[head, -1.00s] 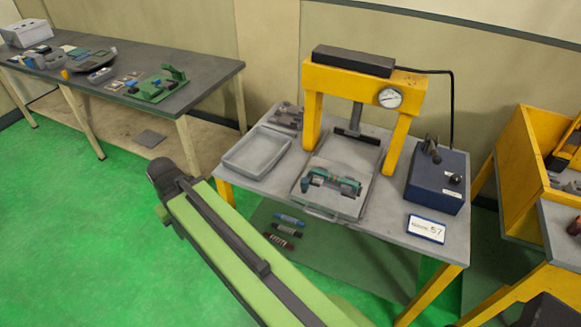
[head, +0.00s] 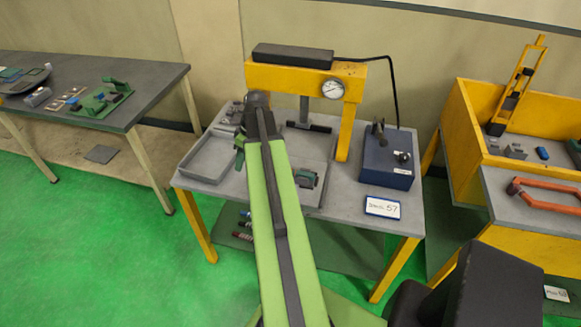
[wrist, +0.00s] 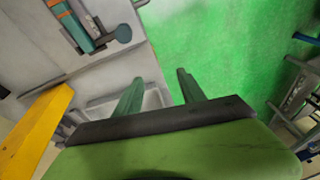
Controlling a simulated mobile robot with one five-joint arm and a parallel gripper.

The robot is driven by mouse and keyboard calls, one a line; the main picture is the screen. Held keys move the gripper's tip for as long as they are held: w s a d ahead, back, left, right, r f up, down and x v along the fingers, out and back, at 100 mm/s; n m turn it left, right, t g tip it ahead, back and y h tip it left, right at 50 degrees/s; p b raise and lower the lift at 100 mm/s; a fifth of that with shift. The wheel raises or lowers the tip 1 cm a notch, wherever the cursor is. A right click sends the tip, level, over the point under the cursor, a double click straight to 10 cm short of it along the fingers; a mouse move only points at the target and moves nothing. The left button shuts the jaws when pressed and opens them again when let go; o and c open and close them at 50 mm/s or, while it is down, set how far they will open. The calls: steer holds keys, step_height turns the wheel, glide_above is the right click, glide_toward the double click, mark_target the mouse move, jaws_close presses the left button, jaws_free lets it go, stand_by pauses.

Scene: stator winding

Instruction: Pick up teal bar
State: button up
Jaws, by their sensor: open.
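A teal bar (wrist: 78,28) shows at the upper left of the wrist view, with an orange part and grey pieces against it. It lies on the pale plate of the yellow press. In the head view the teal piece (head: 305,178) is on the same plate, and my arm hides its left part. My gripper (wrist: 160,77) has two green fingers spread apart with nothing between them. It is to the side of the bar, not touching it. In the head view my arm reaches over the press table, and the fingers are mostly hidden.
The yellow press (head: 350,80) with its gauge stands over the plate. An empty grey tray (head: 190,172) is to the left and a blue box (head: 388,160) to the right. Green floor (wrist: 225,45) is open beside the table.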

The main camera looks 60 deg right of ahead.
steer(key=s+d+r+t, duration=0.1)
steer(key=s+d+r, duration=0.1)
steer(key=s+d, duration=0.95)
steer(key=n+t+b, duration=0.1)
steer(key=b, duration=0.9)
glide_above(295, 171)
steer(key=shift+h, duration=0.3)
step_height(295, 171, down, 11)
steer(key=shift+s+d+r, duration=0.1)
steer(key=shift+d+r, duration=0.05)
steer(key=shift+r, duration=0.05)
steer(key=shift+f, duration=0.15)
steer(key=b+x, duration=0.5)
steer(key=shift+s+f, duration=0.15)
steer(key=shift+s, duration=0.05)
jaws_close()
